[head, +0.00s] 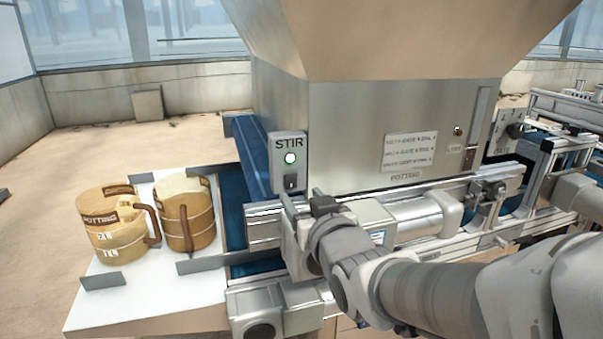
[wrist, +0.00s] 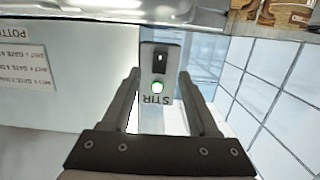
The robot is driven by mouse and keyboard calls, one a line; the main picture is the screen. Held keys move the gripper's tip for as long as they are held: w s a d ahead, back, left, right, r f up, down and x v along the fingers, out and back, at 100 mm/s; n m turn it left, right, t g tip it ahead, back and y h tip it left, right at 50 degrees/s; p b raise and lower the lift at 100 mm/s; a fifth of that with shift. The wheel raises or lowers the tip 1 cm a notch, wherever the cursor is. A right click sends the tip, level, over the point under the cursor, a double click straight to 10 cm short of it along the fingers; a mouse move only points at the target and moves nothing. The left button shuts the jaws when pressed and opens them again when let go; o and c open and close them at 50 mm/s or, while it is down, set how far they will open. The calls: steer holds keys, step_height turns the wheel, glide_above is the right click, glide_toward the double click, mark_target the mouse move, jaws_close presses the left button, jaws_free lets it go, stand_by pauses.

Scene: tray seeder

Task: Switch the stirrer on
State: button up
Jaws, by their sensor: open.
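The grey STIR switch box (head: 287,162) is on the left corner of the steel hopper housing. A small dark switch (head: 291,181) sits below the lamp. My gripper (head: 306,198) is just below and in front of the box in the head view. In the wrist view my gripper (wrist: 158,76) is open and empty, its fingers either side of the box. I cannot tell whether they touch it.
Two tan jugs (head: 115,228) stand on a white side table (head: 150,300) at the left. Metal conveyor rails (head: 400,205) run below the housing (head: 370,115). A key switch (head: 458,131) and a label plate (head: 410,150) are on the housing front.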

steer(key=shift+s+d+f+b, duration=0.1)
steer(key=shift+s+b, duration=0.4)
steer(key=shift+b, duration=0.05)
steer(key=b+v, duration=0.6)
steer(key=v, duration=0.5)
steer(key=s+d+f+m+g+h, duration=0.2)
steer(key=s+d+f+g, duration=0.25)
steer(key=f, duration=0.25)
steer(key=s+d+f+m+g+h, duration=0.1)
steer(key=s+d+f+g+h, duration=0.2)
steer(key=d+f+g, duration=0.35)
step_height(320, 180, up, 19)
steer(key=a+p, duration=0.1)
steer(key=p, duration=1.9)
steer(key=shift+s+a+t, duration=0.2)
steer(key=shift+s+t, duration=0.2)
